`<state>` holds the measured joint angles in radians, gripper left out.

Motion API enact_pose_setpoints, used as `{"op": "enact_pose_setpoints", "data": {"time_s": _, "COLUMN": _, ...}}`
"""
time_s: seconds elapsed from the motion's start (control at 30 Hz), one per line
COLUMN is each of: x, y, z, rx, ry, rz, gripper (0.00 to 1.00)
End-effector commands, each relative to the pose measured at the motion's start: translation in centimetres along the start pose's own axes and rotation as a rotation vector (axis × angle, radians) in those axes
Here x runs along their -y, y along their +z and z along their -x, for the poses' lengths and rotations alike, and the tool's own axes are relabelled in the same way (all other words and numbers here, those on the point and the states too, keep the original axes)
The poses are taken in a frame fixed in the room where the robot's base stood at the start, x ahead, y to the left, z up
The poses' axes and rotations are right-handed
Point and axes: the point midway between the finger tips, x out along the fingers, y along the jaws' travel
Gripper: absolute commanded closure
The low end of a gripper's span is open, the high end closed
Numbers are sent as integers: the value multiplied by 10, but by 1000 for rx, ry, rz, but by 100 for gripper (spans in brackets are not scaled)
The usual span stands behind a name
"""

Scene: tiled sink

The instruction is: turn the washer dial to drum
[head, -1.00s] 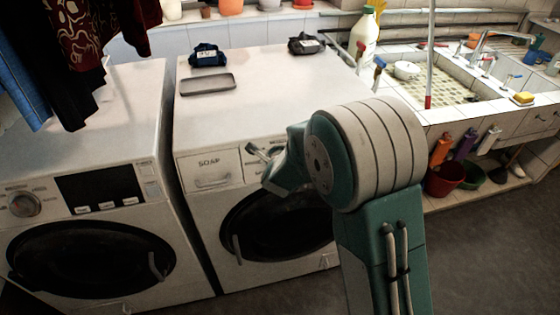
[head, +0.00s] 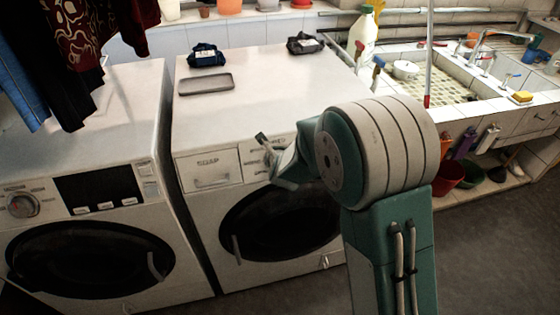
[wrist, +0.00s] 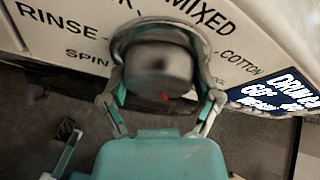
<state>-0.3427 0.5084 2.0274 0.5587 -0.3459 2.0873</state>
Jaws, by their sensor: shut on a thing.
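The washer dial (wrist: 155,68) is a grey round knob with a small red mark near its lower edge in the wrist view. My gripper (wrist: 160,84) has one finger on each side of it and is shut on it. RINSE, MIXED, SPIN and COTTON are printed around the dial. In the head view my gripper (head: 268,160) is at the front panel of the right washer (head: 270,85); the dial is hidden there behind my gripper and arm.
A left washer (head: 120,100) with its own dial (head: 22,204) stands beside it. A grey tray (head: 206,84) and two dark packs lie on the right washer. Clothes (head: 70,60) hang at upper left. A tiled sink (head: 450,88) is at right.

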Motion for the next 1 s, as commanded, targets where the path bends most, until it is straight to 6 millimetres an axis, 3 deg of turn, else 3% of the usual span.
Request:
{"op": "enact_pose_setpoints", "data": {"time_s": 0.1, "x": -4, "y": -5, "z": -1, "rx": -11, "ry": 9, "rz": 1, "gripper": 67}}
{"op": "enact_pose_setpoints", "data": {"time_s": 0.13, "x": -4, "y": -5, "z": -1, "rx": -11, "ry": 9, "rz": 2, "gripper": 10}}
{"op": "enact_pose_setpoints", "data": {"time_s": 0.17, "x": -4, "y": -5, "z": -1, "rx": -11, "ry": 9, "rz": 2, "gripper": 0}}
{"op": "enact_pose_setpoints", "data": {"time_s": 0.67, "x": -2, "y": 0, "z": 6, "rx": -1, "ry": 2, "rz": 2, "gripper": 0}}
{"op": "enact_pose_setpoints", "data": {"time_s": 1.0, "x": -2, "y": 0, "z": 61, "rx": -1, "ry": 3, "rz": 2, "gripper": 0}}
